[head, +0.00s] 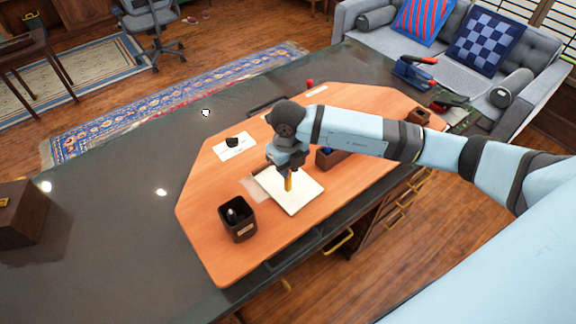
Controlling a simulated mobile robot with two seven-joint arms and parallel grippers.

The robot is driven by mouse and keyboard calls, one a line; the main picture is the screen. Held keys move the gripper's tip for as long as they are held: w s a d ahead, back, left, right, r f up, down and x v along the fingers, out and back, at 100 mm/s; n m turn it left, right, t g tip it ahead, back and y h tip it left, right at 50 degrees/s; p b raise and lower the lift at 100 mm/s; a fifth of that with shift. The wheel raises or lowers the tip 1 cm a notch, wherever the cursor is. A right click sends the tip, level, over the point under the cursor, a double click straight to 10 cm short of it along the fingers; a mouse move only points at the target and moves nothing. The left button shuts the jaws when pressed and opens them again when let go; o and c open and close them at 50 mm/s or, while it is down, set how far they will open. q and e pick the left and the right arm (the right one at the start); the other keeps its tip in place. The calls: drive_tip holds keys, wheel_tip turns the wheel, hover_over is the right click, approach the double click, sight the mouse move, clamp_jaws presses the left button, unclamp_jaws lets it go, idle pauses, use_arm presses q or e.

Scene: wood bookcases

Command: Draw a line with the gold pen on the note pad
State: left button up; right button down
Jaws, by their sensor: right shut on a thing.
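My right gripper (288,173) is over the note pad, pointing down, and shut on the gold pen (288,185). The pen is roughly upright, and its lower end is at or just above the pad; I cannot tell whether it touches. The note pad (300,198) is a white square lying on the orange wooden desk board. No line can be made out on its visible face. The gripper and my right arm hide part of the pad's far side. My left gripper is not in the head view.
A dark pen cup (238,220) stands left of the pad. A brown box (328,158) with something blue stands just behind the pad's right side. A white paper (234,147) with a black object lies behind left. The board's (200,210) left part is clear.

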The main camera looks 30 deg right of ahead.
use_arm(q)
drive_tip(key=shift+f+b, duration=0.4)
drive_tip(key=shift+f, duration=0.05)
use_arm(e)
drive_tip(key=shift+f, duration=0.6)
drive_tip(key=shift+d, duration=0.2)
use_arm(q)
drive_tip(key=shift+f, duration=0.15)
use_arm(e)
drive_tip(key=shift+w+d+r, duration=0.1)
drive_tip(key=shift+w+d, duration=0.05)
drive_tip(key=shift+d, duration=0.4)
drive_tip(key=shift+d, duration=0.1)
use_arm(q)
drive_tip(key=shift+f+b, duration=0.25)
drive_tip(key=shift+b, duration=0.2)
use_arm(e)
drive_tip(key=shift+w+d, duration=0.15)
drive_tip(key=shift+d, duration=0.45)
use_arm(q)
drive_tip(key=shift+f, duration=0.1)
use_arm(e)
drive_tip(key=shift+d, duration=0.15)
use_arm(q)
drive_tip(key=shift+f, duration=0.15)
use_arm(e)
drive_tip(key=shift+w+d, duration=0.15)
drive_tip(key=shift+d, duration=0.4)
drive_tip(key=shift+d, duration=0.1)
